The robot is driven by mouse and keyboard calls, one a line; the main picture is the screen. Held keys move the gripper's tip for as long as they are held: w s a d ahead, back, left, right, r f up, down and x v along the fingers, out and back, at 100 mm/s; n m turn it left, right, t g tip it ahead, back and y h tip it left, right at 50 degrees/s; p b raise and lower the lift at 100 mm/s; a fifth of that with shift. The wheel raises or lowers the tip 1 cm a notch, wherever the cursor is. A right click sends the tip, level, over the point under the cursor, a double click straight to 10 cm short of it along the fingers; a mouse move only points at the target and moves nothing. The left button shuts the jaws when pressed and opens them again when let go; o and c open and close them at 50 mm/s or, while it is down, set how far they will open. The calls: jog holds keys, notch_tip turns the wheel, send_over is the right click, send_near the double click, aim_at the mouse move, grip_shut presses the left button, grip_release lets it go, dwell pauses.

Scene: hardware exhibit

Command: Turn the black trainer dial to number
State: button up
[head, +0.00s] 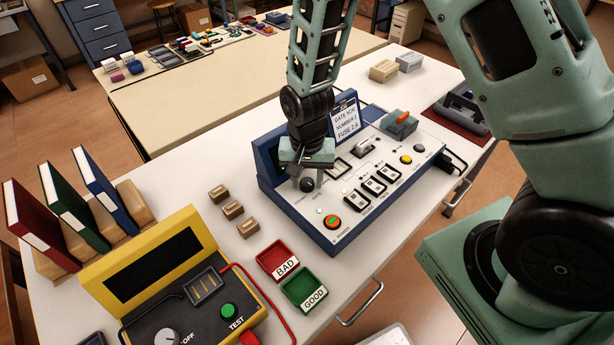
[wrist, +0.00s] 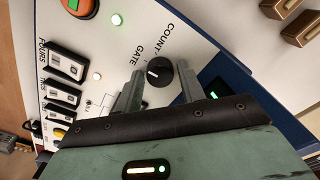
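The black trainer dial (head: 307,185) is on the sloped white face of the blue trainer box (head: 330,243). In the wrist view, the dial (wrist: 160,73) has a white pointer mark on its left side, towards the GATE lettering; COUNT is printed above that. My gripper (head: 305,179) is lowered over the dial. In the wrist view my gripper's two fingers (wrist: 160,80) stand either side of the dial, with a visible gap on each side, so it is open and not clamped on it. A card (head: 345,122) on the box reads "GATE FOR NUMBER 2 FUSE 2 A".
An orange-ringed button (head: 332,222) with a green centre and several black switches (head: 374,185) share the panel. A yellow tester (head: 150,262), small red BAD (head: 278,260) and green GOOD (head: 305,291) trays, and tan blocks (head: 233,210) stand to the left.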

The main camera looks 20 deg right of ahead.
jog(key=c, duration=0.6)
jog(key=shift+o, duration=0.2)
jog(key=shift+n, duration=0.3)
jog(key=n, duration=0.4)
jog(key=shift+n, duration=2.1)
jog(key=o, duration=1)
jog(key=shift+r, duration=0.15)
